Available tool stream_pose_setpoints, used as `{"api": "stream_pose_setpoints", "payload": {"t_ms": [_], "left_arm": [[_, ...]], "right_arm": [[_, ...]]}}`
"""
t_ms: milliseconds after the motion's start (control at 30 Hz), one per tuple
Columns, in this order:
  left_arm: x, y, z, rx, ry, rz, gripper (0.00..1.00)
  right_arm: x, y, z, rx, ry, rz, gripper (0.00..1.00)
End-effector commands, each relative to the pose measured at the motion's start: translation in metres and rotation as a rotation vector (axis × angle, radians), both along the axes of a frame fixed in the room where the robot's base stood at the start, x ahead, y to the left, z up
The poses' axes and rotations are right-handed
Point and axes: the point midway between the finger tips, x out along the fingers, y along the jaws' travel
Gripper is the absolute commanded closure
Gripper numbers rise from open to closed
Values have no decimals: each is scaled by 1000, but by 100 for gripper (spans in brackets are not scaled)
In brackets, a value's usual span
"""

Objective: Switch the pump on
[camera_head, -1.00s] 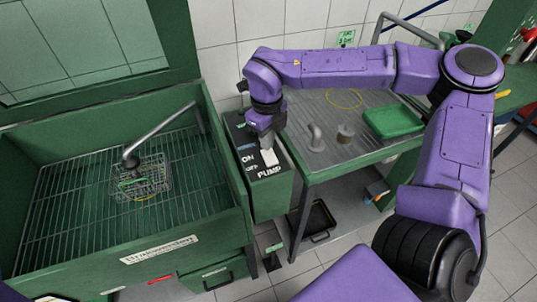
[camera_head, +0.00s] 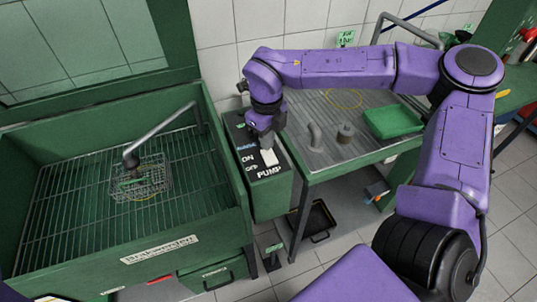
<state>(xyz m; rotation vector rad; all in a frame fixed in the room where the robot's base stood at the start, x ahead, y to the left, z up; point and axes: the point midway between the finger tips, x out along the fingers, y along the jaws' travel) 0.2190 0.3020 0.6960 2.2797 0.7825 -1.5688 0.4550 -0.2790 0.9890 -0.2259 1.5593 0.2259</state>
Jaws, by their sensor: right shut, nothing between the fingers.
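The pump switch box (camera_head: 264,190) is a green box with a black top, fixed between the wash basin and the bench. Its top carries the words ON, OFF and PUMP and a white rocker switch (camera_head: 270,157). My right gripper (camera_head: 266,144) points down at the box top, shut and empty, right at the far end of the white rocker. I cannot tell whether it touches the rocker or which way the rocker is tipped. My left gripper is out of view.
The green wash basin (camera_head: 243,225) on the left holds a wire basket (camera_head: 140,182) on its grate, under a bent spout (camera_head: 160,135). The bench on the right carries a green tray (camera_head: 392,121) and small metal parts (camera_head: 345,133). A black tray (camera_head: 318,221) lies below.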

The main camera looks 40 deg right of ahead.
Motion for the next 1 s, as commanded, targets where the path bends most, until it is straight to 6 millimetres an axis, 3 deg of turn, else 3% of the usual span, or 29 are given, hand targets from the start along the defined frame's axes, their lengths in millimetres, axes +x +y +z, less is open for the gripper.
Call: {"api": "stream_pose_setpoints", "payload": {"t_ms": [1000], "left_arm": [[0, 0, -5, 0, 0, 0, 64]], "right_arm": [[0, 0, -9, 0, 0, 0, 100]]}}
